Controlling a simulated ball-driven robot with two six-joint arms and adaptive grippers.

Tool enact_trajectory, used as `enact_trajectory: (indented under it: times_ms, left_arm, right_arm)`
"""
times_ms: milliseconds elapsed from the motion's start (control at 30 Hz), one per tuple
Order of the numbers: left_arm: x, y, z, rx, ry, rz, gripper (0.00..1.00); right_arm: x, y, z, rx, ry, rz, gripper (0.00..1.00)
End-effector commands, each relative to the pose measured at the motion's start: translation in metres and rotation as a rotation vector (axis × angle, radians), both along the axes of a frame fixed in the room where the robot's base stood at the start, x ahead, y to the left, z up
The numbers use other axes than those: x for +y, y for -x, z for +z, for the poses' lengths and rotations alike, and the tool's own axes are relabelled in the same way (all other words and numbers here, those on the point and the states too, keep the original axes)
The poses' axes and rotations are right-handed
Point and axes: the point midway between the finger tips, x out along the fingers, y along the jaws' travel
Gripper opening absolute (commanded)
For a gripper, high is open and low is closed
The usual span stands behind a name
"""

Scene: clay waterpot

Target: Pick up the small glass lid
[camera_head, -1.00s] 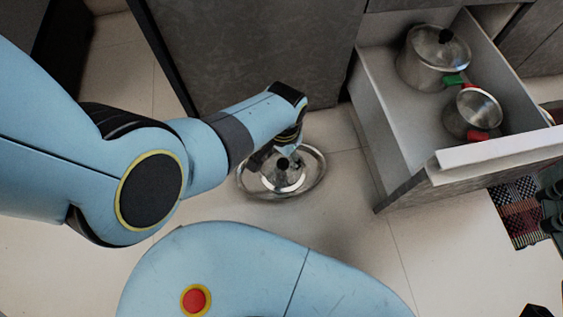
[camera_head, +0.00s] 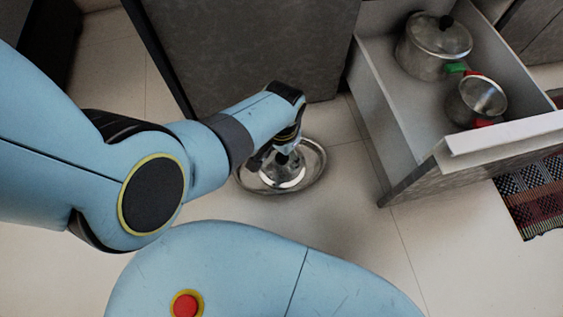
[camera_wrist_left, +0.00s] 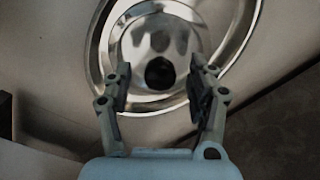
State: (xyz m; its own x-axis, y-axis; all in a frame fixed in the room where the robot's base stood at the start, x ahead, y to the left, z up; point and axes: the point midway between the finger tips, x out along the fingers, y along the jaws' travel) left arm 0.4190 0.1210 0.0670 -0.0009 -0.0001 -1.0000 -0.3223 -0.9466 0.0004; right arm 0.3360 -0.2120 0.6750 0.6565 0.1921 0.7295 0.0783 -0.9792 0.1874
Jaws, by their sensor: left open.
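The small glass lid (camera_head: 290,182), shiny with a black knob, rests in a round metal dish (camera_head: 318,165) on the floor. My left gripper (camera_head: 272,158) points down over the lid and hides part of it and its knob in the head view. In the left wrist view the lid (camera_wrist_left: 150,45) shows with its knob (camera_wrist_left: 159,73) between the two fingers of my left gripper (camera_wrist_left: 160,82). The fingers are open, with a gap on both sides of the knob. My right gripper is not in view.
A dark cabinet front (camera_head: 250,50) rises behind the dish. A patterned rug (camera_head: 535,195) lies at the right. The floor right of the dish is clear.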

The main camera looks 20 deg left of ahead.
Motion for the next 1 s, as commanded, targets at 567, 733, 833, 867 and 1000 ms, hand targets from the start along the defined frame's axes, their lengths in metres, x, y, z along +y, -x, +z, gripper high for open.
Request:
enact_trajectory:
  times_ms: [567,733,833,867,1000]
  left_arm:
    - [-0.0001,-0.0003,0.0004,0.0,0.0,0.0,0.08]
    - [0.0,-0.0002,0.0003,0.0,0.0,0.0,0.0]
    - [0.0,-0.0001,0.0003,0.0,0.0,0.0,0.0]
    - [0.0,-0.0004,0.0004,-0.001,0.0,0.0,0.0]
    - [0.0,-0.0003,0.0004,-0.001,0.0,0.0,0.0]
  right_arm:
    - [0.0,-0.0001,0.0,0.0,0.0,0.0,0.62]
    - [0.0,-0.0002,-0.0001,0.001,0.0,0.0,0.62]
    - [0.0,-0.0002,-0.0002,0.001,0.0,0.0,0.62]
    - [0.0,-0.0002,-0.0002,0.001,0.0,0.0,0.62]
    - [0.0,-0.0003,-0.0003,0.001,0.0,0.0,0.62]
